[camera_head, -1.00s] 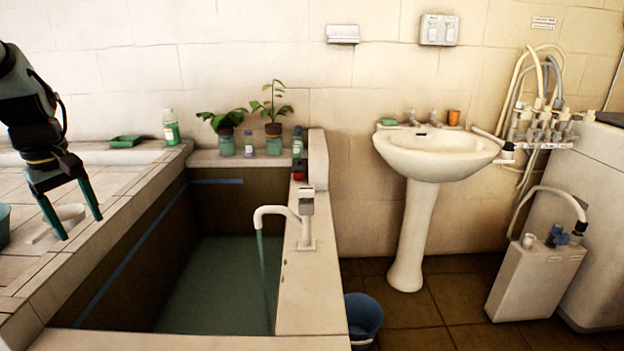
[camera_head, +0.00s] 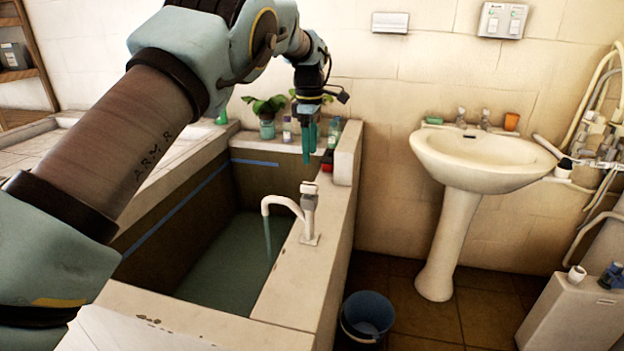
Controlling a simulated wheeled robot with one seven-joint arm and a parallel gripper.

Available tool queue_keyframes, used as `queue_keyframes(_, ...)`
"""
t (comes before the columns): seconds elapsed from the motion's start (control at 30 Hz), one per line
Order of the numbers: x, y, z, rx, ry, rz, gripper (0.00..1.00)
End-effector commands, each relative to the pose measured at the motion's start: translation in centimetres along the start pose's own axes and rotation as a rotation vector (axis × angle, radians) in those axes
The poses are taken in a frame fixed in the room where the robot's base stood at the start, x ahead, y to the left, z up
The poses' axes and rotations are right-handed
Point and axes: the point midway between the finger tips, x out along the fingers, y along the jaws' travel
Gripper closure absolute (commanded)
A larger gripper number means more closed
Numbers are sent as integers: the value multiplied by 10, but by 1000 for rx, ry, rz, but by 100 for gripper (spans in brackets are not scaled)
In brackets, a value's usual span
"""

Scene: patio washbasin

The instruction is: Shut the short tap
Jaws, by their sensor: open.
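The short tap (camera_head: 306,211) is a white curved spout on a square base on the right rim of the sunken basin (camera_head: 215,321). A handle (camera_head: 309,190) sits on top of it. Water (camera_head: 267,237) runs from the spout into the basin. My gripper (camera_head: 309,158) hangs pointing down above the tap handle in the picture, with its teal fingers seen nearly edge-on. It is open and appears empty. I cannot tell its exact depth relative to the handle, but no contact shows.
Potted plants and bottles (camera_head: 287,131) stand on the back ledge, with a red item (camera_head: 327,161) near the corner. A white pedestal sink (camera_head: 487,160) and a blue bucket (camera_head: 367,317) are to the right. Open floor lies between them.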

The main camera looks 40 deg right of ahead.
Motion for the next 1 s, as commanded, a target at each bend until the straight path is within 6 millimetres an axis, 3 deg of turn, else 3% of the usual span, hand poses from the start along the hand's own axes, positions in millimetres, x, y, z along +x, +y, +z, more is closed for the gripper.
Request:
queue_keyframes(0.5, 84, -1, -1, 1, 0, -1, 30)
queue_keyframes(0.93, 97, 0, -1, 1, 0, 2, 30)
queue_keyframes(1.0, 97, 0, -1, 1, 0, 1, 36)
